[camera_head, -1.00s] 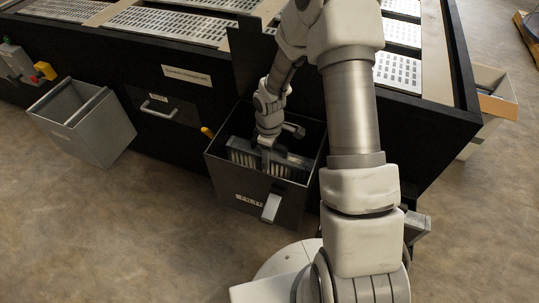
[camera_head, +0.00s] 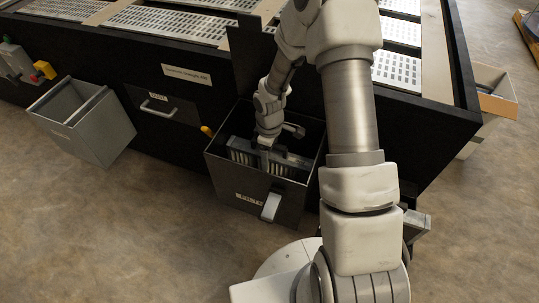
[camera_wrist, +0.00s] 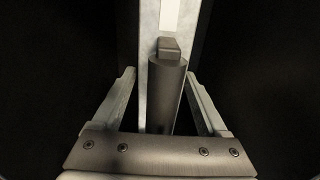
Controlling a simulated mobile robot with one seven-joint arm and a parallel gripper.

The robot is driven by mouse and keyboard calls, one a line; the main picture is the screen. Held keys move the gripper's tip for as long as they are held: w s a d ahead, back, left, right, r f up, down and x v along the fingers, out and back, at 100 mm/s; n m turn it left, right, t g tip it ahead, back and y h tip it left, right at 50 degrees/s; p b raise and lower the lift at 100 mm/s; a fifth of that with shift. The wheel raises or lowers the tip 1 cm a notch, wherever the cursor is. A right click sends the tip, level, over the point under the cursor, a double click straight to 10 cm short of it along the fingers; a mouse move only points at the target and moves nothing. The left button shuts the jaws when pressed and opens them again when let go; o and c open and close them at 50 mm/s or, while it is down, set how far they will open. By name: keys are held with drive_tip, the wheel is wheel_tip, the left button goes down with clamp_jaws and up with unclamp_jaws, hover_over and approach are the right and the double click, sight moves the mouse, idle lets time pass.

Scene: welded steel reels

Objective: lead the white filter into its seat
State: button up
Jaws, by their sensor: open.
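The white filter (camera_head: 242,156), white pleats in a grey frame, is inside the dark open-topped box (camera_head: 228,191). The box's front bears a partly legible label and a light grey handle. My gripper (camera_head: 266,152) reaches down into the box at the filter's top; its fingertips are hard to make out there. In the wrist view my gripper (camera_wrist: 160,75) has its fingers apart on either side of a grey rounded bar (camera_wrist: 166,95) with a small block at its end. Gaps show on both sides. Behind it runs a pale strip with a bright white band (camera_wrist: 169,14). The filter's lower part is hidden.
A grey open bin (camera_head: 98,134) stands at the left by the black machine housing (camera_head: 175,104). Yellow and red knobs are at far left, and another yellow knob is beside the dark box. A pale bin (camera_head: 490,90) is at the right. The floor in front is clear.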

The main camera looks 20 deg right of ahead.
drive_tip(key=shift+r, duration=0.3)
drive_tip(key=shift+r+p, duration=0.35)
drive_tip(key=shift+p, duration=0.15)
drive_tip(key=shift+r+p, duration=0.85)
drive_tip(key=shift+r, duration=0.25)
drive_tip(key=o, duration=0.4)
